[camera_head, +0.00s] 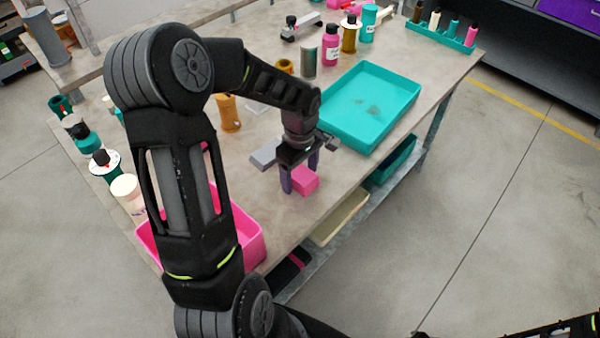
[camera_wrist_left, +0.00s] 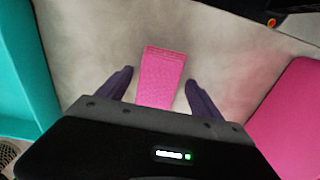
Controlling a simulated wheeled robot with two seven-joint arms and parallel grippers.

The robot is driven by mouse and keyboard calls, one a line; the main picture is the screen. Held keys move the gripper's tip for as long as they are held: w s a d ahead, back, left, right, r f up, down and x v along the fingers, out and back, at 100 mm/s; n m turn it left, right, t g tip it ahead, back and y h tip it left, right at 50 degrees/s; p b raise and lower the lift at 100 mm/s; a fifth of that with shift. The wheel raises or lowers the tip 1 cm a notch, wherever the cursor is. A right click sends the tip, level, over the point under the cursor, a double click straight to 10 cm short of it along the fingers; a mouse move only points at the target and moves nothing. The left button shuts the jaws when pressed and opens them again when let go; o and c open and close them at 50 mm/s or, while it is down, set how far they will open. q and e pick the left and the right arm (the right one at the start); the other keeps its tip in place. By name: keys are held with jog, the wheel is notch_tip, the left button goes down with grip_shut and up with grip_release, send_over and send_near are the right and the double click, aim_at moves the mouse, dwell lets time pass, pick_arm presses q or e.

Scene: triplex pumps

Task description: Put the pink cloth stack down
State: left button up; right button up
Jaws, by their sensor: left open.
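The pink cloth stack (camera_head: 304,179) rests on the worktable near its front edge. In the left wrist view the stack (camera_wrist_left: 160,78) lies between the two purple fingers, with a gap on each side. My left gripper (camera_head: 300,180) points down over the stack. It also shows in the left wrist view (camera_wrist_left: 160,90), open, with its fingers on either side of the stack and apart from it. My right gripper is not seen; only a dark piece shows at the lower right corner of the head view.
A teal tray (camera_head: 405,88) stands right of the gripper, and a pink bin (camera_head: 252,238) stands left, partly behind my arm. Bottles (camera_head: 331,45) stand at the back. The table's front edge is near.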

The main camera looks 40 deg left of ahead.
aim_at(300, 174)
pick_arm(q)
notch_tip(300, 174, up, 12)
jog(key=shift+r, duration=0.15)
dwell(0.4)
dwell(0.8)
